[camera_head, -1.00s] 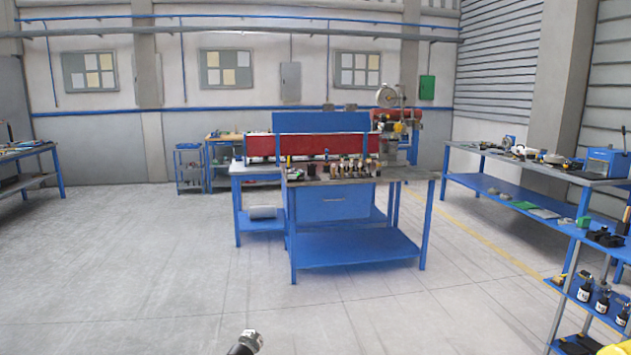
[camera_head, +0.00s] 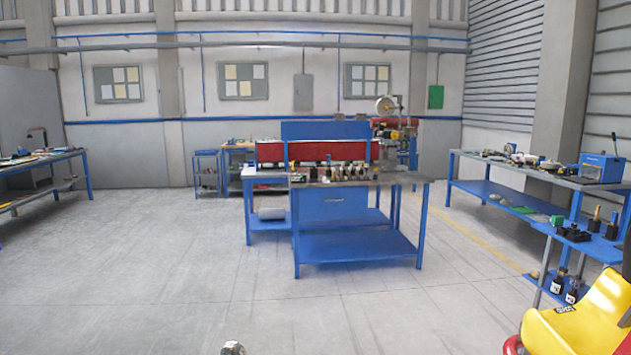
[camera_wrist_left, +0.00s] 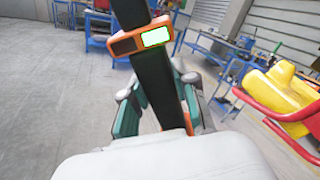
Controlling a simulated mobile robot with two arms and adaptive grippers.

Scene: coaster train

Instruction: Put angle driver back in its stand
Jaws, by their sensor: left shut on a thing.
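My left gripper (camera_wrist_left: 158,72) has its teal and grey fingers closed around a long dark tool, which looks like the angle driver (camera_wrist_left: 157,85). The tool has an orange band with a lit green display and runs up out of the top of the left wrist view. In the head view only a small metallic tip, seemingly the tool's head (camera_head: 232,348), shows at the bottom edge. The stand cannot be picked out for certain. Several small tools or holders stand on the workbench (camera_head: 400,179) ahead. My right gripper is not in view.
A yellow and red object (camera_head: 575,325) stands close at the lower right. A blue shelf bench (camera_head: 490,190) with several items runs along the right. Another bench (camera_head: 50,160) is at the far left. The grey floor (camera_head: 150,260) between is clear.

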